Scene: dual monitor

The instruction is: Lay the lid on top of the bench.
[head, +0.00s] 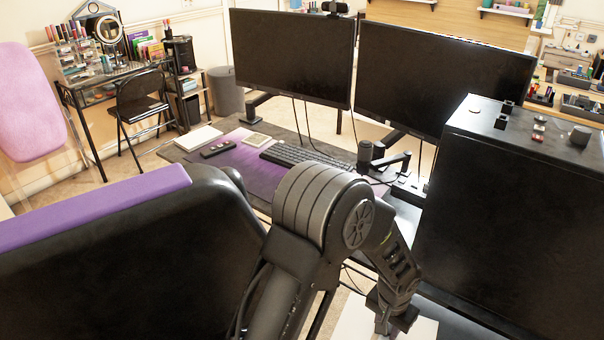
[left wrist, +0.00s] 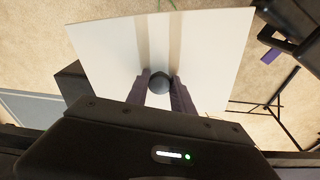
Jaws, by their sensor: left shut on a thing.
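The lid is a flat white panel (left wrist: 112,50) with a dark round knob (left wrist: 159,82) in its middle. In the left wrist view my left gripper (left wrist: 160,92) is shut on the knob, with the panel spread out beyond the fingers over beige carpet. In the head view my left gripper (head: 384,320) points down at the bottom edge, and part of the lid (head: 424,328) shows beside it, cut off by the frame. I cannot tell for certain which surface is the bench. My right gripper is not in view.
A desk with a purple mat (head: 235,172), keyboard (head: 300,158) and two monitors (head: 292,55) stands ahead. A large black case (head: 505,205) is close on the right. A black and purple chair (head: 120,255) fills the lower left. Carpet shows below the lid.

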